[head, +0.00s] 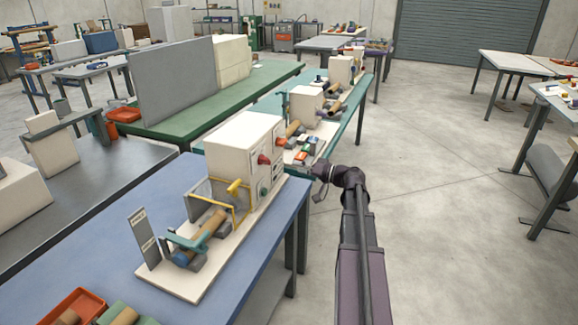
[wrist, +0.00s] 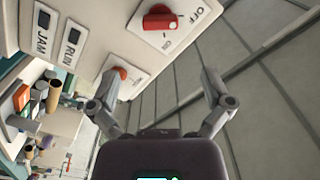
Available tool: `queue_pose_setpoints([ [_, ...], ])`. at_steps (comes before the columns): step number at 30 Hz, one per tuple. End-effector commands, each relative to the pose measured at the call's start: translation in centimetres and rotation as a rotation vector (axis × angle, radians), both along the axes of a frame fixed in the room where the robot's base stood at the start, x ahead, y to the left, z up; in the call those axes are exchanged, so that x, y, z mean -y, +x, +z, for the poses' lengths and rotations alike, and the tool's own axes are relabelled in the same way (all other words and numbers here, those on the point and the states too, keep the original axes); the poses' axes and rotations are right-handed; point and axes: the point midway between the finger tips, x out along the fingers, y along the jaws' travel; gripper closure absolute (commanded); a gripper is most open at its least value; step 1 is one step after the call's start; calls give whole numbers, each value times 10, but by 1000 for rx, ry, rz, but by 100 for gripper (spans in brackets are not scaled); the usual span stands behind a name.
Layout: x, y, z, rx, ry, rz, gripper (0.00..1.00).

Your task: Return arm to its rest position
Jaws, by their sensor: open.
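My gripper (head: 320,183) is at the end of my arm, which reaches forward over the floor just right of the blue bench. In the wrist view my gripper (wrist: 162,88) has its two fingers spread wide with nothing between them. The winder's white control cabinet (head: 237,147) stands on the blue bench, left of my gripper. In the wrist view the cabinet's panel (wrist: 92,30) fills the upper left, with a red rotary switch (wrist: 160,20) marked OFF and ON, a red knob (wrist: 119,73) and JAM and RUN labels. The fingers appear apart from the panel.
The blue bench (head: 120,222) carries the spiral winder (head: 200,238) and a red tray (head: 72,308). A teal bench (head: 352,112) with similar machines stands beyond my gripper. The floor (head: 445,200) to the right of my arm is open, up to tables at the far right.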

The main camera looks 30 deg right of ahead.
Motion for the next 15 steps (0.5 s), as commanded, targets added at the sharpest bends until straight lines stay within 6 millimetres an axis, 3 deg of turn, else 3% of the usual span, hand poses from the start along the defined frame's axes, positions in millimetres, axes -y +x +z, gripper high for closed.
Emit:
queue_pose_setpoints([
  [15,3,-4,0,0,0,0,0],
])
